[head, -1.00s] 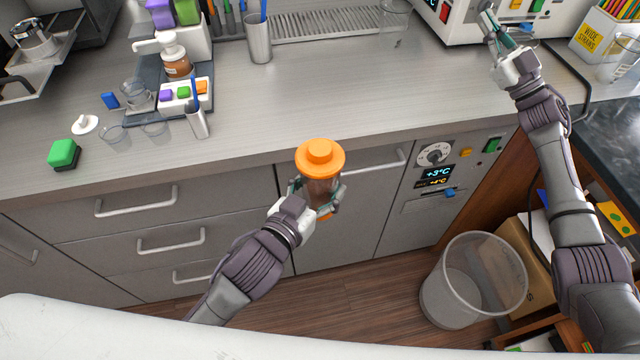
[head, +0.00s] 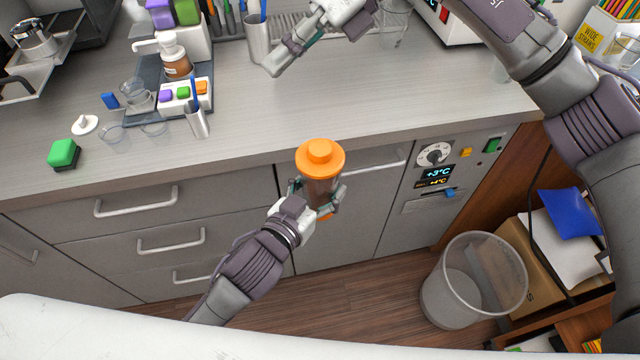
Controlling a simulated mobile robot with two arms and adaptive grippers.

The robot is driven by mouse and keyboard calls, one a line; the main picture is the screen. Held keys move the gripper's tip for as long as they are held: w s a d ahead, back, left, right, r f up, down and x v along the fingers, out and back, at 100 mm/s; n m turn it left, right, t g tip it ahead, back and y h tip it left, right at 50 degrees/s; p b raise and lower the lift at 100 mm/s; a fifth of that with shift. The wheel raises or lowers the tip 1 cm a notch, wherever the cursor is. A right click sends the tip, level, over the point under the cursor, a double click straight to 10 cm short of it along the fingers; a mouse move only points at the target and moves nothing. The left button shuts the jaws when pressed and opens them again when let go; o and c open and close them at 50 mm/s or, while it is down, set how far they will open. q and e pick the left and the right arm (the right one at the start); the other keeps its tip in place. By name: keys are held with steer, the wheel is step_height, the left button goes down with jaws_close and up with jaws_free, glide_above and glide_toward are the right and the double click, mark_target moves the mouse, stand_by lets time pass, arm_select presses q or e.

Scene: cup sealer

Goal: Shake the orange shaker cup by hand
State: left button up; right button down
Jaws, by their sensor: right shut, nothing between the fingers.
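The orange shaker cup (head: 320,160) has an orange lid and a clear body with brownish contents. It is upright, in front of the counter's front edge. My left gripper (head: 325,197) is shut around its body, with fingers on both sides. The fingers hide part of the cup's lower body. My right gripper (head: 276,66) is shut and empty, over the back of the counter beside the metal tool cup, well apart from the shaker.
The middle of the counter (head: 310,115) is clear. At the left stand a pump bottle (head: 174,55), glass cups and a green block (head: 63,153). A metal tool cup (head: 258,42) stands at the back. A clear bin (head: 472,280) stands on the floor.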

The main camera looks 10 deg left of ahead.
mark_target(320, 147)
steer(key=d+f+n+t+h, duration=0.1)
steer(key=n+h, duration=0.1)
steer(key=h, duration=0.1)
steer(key=s+d+f+n+t+h, duration=0.1)
steer(key=d+f+n+t+h, duration=0.1)
steer(key=n+h, duration=0.1)
steer(key=d+f+n+t+h, duration=0.1)
steer(key=d+f+n+h, duration=0.1)
steer(key=h, duration=0.1)
steer(key=shift+s+d+n+t, duration=0.15)
steer(key=shift+s+n+t, duration=0.15)
steer(key=shift+t, duration=0.1)
steer(key=shift+f, duration=2.65)
steer(key=shift+f, duration=1.1)
